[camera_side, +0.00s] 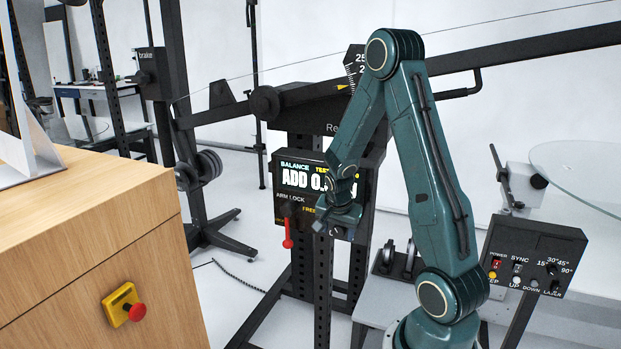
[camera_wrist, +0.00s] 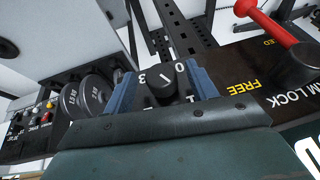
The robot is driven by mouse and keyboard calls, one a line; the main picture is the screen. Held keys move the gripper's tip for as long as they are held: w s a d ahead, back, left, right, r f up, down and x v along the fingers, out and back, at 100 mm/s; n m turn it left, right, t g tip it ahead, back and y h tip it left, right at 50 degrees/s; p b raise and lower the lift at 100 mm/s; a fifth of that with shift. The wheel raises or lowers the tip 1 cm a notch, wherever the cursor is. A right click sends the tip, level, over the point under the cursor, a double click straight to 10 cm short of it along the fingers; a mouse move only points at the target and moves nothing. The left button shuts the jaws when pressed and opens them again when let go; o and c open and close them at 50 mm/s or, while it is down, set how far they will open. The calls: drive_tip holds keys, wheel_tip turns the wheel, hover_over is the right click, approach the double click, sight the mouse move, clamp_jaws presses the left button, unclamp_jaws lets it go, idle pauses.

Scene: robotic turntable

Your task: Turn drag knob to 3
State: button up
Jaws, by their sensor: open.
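The drag knob (camera_wrist: 160,92) is a small black dial on the dark control panel, with white markings around it. A 3 and a 0 are readable near it in the wrist view. I cannot tell for sure which marking its pointer faces. My gripper (camera_wrist: 162,82) is open, with one blue-grey finger on each side of the knob and the knob between them. I cannot tell whether either finger touches it. In the side view my gripper (camera_side: 338,217) is at the front of the balance panel (camera_side: 297,206) and hides most of the knob area.
A red arm-lock lever (camera_side: 288,238) hangs left of my gripper; it also shows in the wrist view (camera_wrist: 268,22). The lit display (camera_side: 305,180) is just above. A switch box (camera_side: 534,256) stands at right, and a wooden cabinet (camera_side: 90,240) at left.

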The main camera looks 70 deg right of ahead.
drive_tip(key=shift+f, duration=0.15)
drive_tip(key=shift+c, duration=0.5)
drive_tip(key=c, duration=0.9)
drive_tip(key=shift+s+t, duration=0.15)
drive_tip(key=shift+t, duration=0.25)
drive_tip(key=shift+s+f+m+t, duration=0.15)
drive_tip(key=shift+m+t, duration=0.25)
drive_tip(key=shift+t, duration=0.7)
drive_tip(key=shift+s+m+t, duration=0.1)
drive_tip(key=shift+m+t, duration=0.2)
drive_tip(key=shift+t, duration=1.2)
